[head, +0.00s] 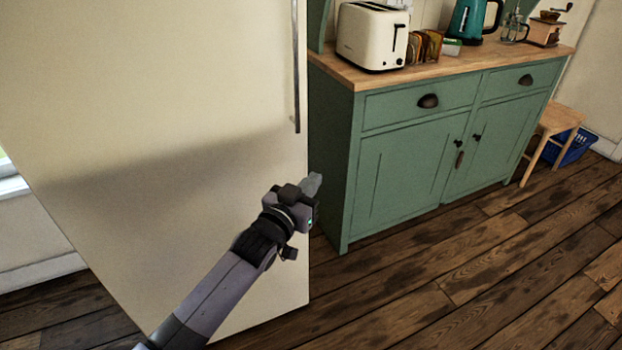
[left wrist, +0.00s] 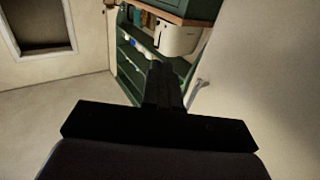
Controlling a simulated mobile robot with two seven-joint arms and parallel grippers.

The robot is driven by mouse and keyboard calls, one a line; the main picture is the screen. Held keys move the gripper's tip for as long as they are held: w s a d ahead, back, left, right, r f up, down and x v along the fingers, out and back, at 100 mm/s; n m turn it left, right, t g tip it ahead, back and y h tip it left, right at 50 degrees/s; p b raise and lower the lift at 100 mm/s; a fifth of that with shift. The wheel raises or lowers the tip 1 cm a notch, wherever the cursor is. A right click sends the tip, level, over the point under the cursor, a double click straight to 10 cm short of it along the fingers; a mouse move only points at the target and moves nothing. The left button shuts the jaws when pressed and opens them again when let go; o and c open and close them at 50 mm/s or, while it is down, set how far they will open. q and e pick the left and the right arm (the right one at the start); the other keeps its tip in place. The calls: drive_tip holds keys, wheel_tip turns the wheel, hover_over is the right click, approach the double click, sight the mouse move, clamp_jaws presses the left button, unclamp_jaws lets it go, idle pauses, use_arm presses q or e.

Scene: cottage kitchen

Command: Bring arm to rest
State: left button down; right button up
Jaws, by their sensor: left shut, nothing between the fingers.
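My left arm reaches up from the bottom of the head view, in front of the cream fridge (head: 180,120). Its left gripper (head: 313,182) is shut and empty, near the fridge's right edge and below the long handle (head: 296,70). In the left wrist view the gripper (left wrist: 163,75) shows as a dark closed shape pointing ahead. My right gripper is not in view.
A green cabinet (head: 405,165) stands right of the fridge, with a toaster (head: 372,35) and a teal kettle (head: 468,20) on top. A wooden stool (head: 560,118) and a blue basket (head: 575,148) stand at the far right. The wooden floor (head: 470,290) in front is clear.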

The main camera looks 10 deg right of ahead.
use_arm(q)
drive_tip(key=s+a+f+n+g+y+p, duration=0.1)
drive_tip(key=s+a+f+n+y+p, duration=0.25)
drive_tip(key=s+a+f, duration=0.95)
drive_tip(key=s+a+f+g+y+p, duration=0.1)
drive_tip(key=s+a+y, duration=0.1)
drive_tip(key=s+a, duration=0.4)
drive_tip(key=s+a+f+n+g+y+p, duration=0.1)
drive_tip(key=s+a+g+y, duration=0.1)
drive_tip(key=s+a, duration=0.5)
drive_tip(key=s, duration=0.5)
drive_tip(key=shift+s+y, duration=0.2)
drive_tip(key=shift+y, duration=0.15)
